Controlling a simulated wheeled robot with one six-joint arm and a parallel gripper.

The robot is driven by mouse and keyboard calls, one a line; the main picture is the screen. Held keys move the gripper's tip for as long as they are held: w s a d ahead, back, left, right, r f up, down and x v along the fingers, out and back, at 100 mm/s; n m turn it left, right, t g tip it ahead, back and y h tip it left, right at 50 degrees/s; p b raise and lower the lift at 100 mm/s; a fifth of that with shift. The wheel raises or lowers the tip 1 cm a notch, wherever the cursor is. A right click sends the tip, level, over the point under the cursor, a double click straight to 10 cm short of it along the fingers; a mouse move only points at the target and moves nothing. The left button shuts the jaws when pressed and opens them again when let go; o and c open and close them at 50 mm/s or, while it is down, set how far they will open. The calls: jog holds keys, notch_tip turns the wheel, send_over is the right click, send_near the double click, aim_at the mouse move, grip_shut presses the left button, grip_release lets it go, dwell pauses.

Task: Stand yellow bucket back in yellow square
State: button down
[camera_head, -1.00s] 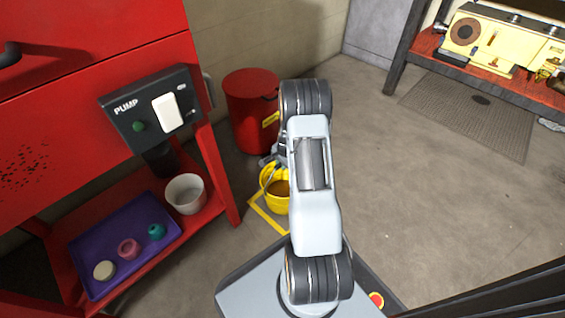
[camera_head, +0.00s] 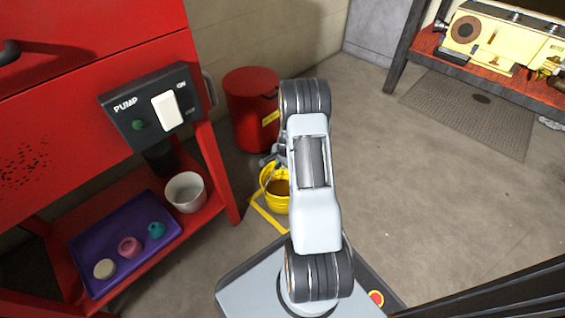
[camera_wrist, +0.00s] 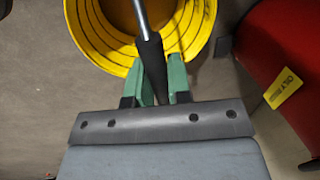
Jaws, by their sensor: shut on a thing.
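The yellow bucket (camera_head: 277,203) is at the floor beside the red bench, partly hidden behind my arm in the head view. It holds a brownish content. In the wrist view the bucket (camera_wrist: 92,38) shows from above, with its ribbed inner wall. My gripper (camera_wrist: 160,85) has green fingers shut on the dark grip of the bucket's handle. In the head view my gripper (camera_head: 272,160) is mostly hidden by my arm. The yellow square (camera_head: 266,217) is marked on the floor at the bucket; its right part is hidden. I cannot tell whether the bucket touches the floor.
A red bin (camera_head: 250,112) stands just behind the bucket. The red bench (camera_head: 218,178) at left carries a white pot (camera_head: 185,192) and a purple tray (camera_head: 92,228) with small items. A pump switch box (camera_head: 150,108) is above. Open floor lies to the right.

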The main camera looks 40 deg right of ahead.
jog(key=shift+w+r, duration=0.1)
jog(key=c, duration=1)
grip_release()
jog(key=shift+f, duration=0.2)
jog(key=s+r+p, duration=0.1)
jog(key=r+p, duration=0.1)
jog(key=r, duration=0.2)
jog(key=r+p, duration=0.2)
jog(key=r, duration=0.3)
jog(key=s+r+p, duration=0.1)
jog(key=r+p, duration=0.1)
jog(key=r, duration=0.2)
jog(key=shift+s+d+r, duration=0.2)
jog(key=shift+s+r, duration=0.15)
jog(key=shift+r, duration=0.05)
